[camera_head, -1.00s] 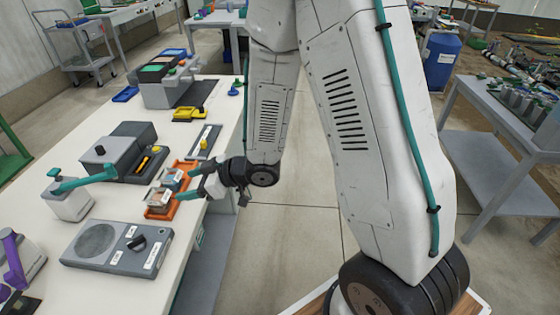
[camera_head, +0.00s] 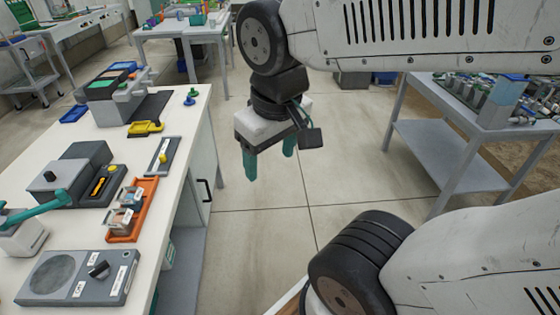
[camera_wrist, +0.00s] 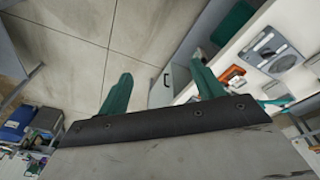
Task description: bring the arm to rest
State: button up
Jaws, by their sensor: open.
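My gripper (camera_head: 270,165) hangs pointing down over the open floor, to the right of the white workbench (camera_head: 172,150). Its two teal fingers are apart with nothing between them. My arm is folded, with the forearm running across the top right of the head view.
On the workbench are an orange tray (camera_head: 146,208) with small containers, a grey device with a round plate (camera_head: 65,275), a dark box unit (camera_head: 75,172) and a yellow piece (camera_head: 146,128). A grey side table (camera_head: 455,105) stands at right. Floor between is clear.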

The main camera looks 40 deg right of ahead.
jog(key=shift+s+a+r+g+y, duration=0.1)
jog(key=shift+s+a+g, duration=0.05)
jog(key=shift+s, duration=0.4)
jog(key=shift+s+a+r+g+y, duration=0.1)
jog(key=shift+s+a+r+g, duration=0.1)
jog(key=shift+s, duration=0.4)
jog(key=shift+s+a+r+g+y, duration=0.1)
jog(key=shift+s+g, duration=0.05)
jog(key=shift+s, duration=0.4)
